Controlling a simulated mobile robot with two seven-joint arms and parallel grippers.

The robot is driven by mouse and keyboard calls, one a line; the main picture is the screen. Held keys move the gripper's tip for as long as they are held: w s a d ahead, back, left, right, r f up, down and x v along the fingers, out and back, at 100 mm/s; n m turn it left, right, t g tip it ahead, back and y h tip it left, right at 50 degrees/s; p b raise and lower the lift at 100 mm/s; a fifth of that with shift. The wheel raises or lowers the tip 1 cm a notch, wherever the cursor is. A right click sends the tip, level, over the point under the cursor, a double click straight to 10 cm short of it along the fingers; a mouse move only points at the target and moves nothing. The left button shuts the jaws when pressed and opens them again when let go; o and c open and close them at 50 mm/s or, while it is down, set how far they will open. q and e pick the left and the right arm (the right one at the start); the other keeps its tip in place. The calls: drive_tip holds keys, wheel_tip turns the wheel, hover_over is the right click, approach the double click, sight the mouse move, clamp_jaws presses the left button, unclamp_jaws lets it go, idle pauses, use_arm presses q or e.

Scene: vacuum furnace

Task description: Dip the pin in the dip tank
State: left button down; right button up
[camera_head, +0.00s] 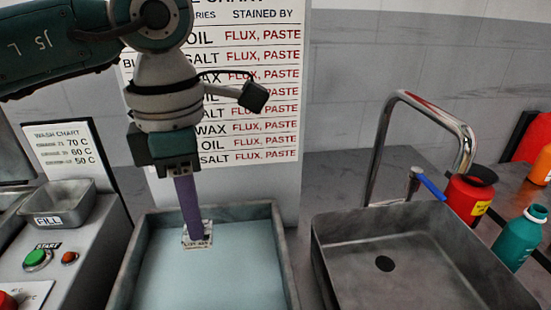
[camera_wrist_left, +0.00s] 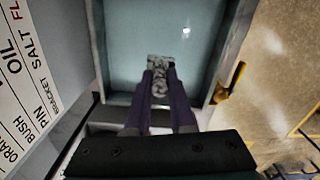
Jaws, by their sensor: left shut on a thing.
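My left gripper (camera_head: 194,236) reaches straight down over the dip tank (camera_head: 125,262), which holds pale blue liquid. Its long purple fingers are shut on a small grey mottled piece, seemingly the pin (camera_wrist_left: 160,84), at their tips. A pale tag with dark print (camera_head: 197,242) shows at the fingertips and also in the left wrist view (camera_wrist_left: 160,61). The fingertips are over the back part of the tank. I cannot tell whether the pin touches the liquid. My right gripper is not in view.
A grey sink (camera_head: 350,262) with a tall tap (camera_head: 466,140) stands right of the tank. A red can (camera_head: 462,203) and teal bottle (camera_head: 515,240) stand beyond it. A machine with a green start button (camera_head: 37,259) is at left. A stain chart (camera_head: 262,90) stands behind the tank.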

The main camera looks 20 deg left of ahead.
use_arm(q)
drive_tip(key=shift+f+b, duration=0.45)
drive_tip(key=shift+f, duration=0.25)
wheel_tip(320, 180, down, 3)
drive_tip(key=shift+b, duration=1.2)
wheel_tip(320, 180, down, 12)
drive_tip(key=b, duration=1.1)
drive_tip(key=shift+f, duration=0.2)
idle(1.7)
drive_tip(key=shift+r+p, duration=6.1)
drive_tip(key=shift+r, duration=1.95)
